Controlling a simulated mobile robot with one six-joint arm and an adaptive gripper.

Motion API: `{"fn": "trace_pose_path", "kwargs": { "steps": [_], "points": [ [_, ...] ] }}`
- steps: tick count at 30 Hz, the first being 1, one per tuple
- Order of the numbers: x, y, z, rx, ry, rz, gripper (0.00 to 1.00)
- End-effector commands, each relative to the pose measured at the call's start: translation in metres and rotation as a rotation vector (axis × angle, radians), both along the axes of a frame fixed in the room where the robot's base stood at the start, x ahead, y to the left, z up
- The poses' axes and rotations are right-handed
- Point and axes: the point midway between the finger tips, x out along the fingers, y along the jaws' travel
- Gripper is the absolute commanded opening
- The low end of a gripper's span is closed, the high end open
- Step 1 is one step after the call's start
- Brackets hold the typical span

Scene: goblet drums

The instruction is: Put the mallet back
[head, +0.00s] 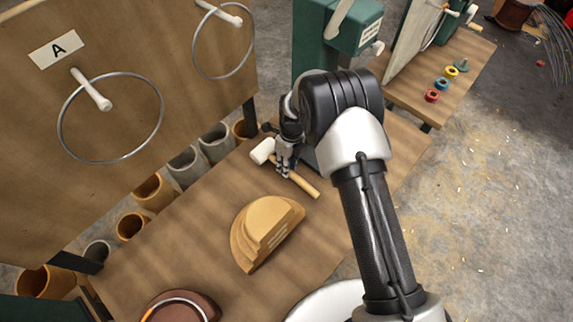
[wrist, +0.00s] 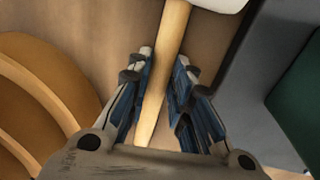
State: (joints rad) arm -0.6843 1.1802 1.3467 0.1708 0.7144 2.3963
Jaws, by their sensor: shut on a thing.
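The mallet has a white head (head: 262,150) and a pale wooden handle (head: 304,186). It is at the far part of the wooden bench, head to the left and handle slanting down to the right. My gripper (head: 284,168) is shut on the mallet's handle, close behind the head in the head view. In the wrist view the handle (wrist: 166,70) runs between the two fingers of my gripper (wrist: 160,90), with the white head (wrist: 220,3) cut off at the top edge. I cannot tell whether the mallet touches the bench.
A stepped wooden block (head: 265,235) lies on the bench (head: 205,235) nearer me. A brown round piece (head: 180,306) is at the front. A board marked A (head: 57,48) carries pegs with metal rings (head: 110,161). A green machine (head: 312,40) stands behind my arm.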

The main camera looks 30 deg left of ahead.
Motion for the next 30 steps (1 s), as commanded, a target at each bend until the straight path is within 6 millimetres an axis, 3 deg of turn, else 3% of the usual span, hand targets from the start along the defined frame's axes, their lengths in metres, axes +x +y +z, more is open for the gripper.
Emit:
{"fn": "trace_pose_path", "kwargs": {
  "steps": [4, 5, 13, 23, 26, 30],
  "points": [
    [0.0, 0.0, -0.002, 0.001, -0.001, 0.0, 0.0],
    [0.0, 0.0, -0.002, -0.001, 0.0, 0.0, 0.22],
    [0.0, 0.0, -0.001, -0.001, 0.0, 0.0, 0.4],
    [0.0, 0.0, 0.0, -0.001, 0.0, 0.0, 0.4],
    [0.002, 0.0, 0.008, 0.001, -0.001, 0.001, 0.4],
    [0.005, 0.0, 0.033, 0.002, -0.002, 0.001, 0.4]
  ]
}}
